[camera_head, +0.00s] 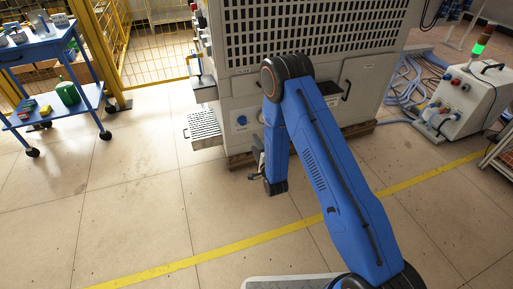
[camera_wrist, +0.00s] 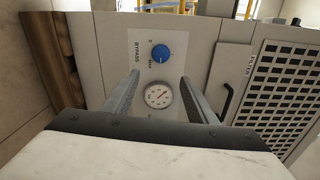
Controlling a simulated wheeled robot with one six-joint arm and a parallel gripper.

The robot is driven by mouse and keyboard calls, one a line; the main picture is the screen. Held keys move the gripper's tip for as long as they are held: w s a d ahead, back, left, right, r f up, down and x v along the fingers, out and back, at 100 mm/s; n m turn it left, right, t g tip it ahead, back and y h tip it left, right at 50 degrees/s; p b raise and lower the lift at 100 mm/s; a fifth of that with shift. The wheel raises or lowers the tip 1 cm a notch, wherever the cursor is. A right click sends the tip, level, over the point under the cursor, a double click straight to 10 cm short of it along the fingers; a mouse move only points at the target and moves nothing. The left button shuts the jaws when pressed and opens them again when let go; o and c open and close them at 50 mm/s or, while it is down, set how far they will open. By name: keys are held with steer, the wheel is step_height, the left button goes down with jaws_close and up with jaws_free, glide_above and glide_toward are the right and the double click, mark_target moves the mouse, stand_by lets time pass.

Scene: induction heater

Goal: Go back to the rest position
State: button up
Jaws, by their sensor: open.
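My gripper (camera_wrist: 153,95) is open and empty in the wrist view, its two fingers spread apart. Between and beyond the fingers is a panel with a blue knob (camera_wrist: 160,53) marked BYPASS and a round gauge (camera_wrist: 158,96). In the head view my blue arm is bent, with its forearm hanging down in front of the grey heater cabinet (camera_head: 228,82). The gripper (camera_head: 254,174) shows small and partly hidden beside the wrist, low in front of the cabinet. The blue knob (camera_head: 242,120) also shows in the head view, left of the arm.
A perforated metal shelf (camera_head: 204,125) juts from the cabinet's left side. A blue cart (camera_head: 84,98) stands at the left by a yellow fence (camera_head: 150,40). A control box (camera_head: 462,100) with hoses stands at the right. The floor (camera_head: 120,200) at the front left is clear.

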steer(key=shift+s+d, duration=0.2)
steer(key=shift+s, duration=0.4)
steer(key=w+d+r+n+g+h, duration=0.1)
steer(key=d+r+n, duration=0.15)
steer(key=r, duration=0.55)
steer(key=w+d+r+n+g+h, duration=0.1)
steer(key=d+r+g, duration=0.1)
steer(key=d+r, duration=0.35)
steer(key=s+d+r+n+g+h, duration=0.1)
steer(key=s+d+r+n, duration=0.2)
steer(key=r, duration=0.4)
steer(key=s+d+r+n+g, duration=0.1)
steer(key=s+d+r+g, duration=0.15)
steer(key=s+r, duration=0.35)
steer(key=s+d+r+n+g+h, duration=0.1)
steer(key=s+d+r+n+g, duration=0.1)
steer(key=s, duration=1.1)
steer(key=s+d+r+n+g, duration=0.2)
steer(key=s+d+r, duration=0.3)
steer(key=s, duration=0.9)
steer(key=s+d+r+n+g+h, duration=0.1)
steer(key=s+d+r+n, duration=0.3)
steer(key=s, duration=0.9)
steer(key=shift+s+d+r+g+h, duration=0.25)
steer(key=shift+s+d+g, duration=0.2)
steer(key=shift+d, duration=0.6)
steer(key=shift+w, duration=0.1)
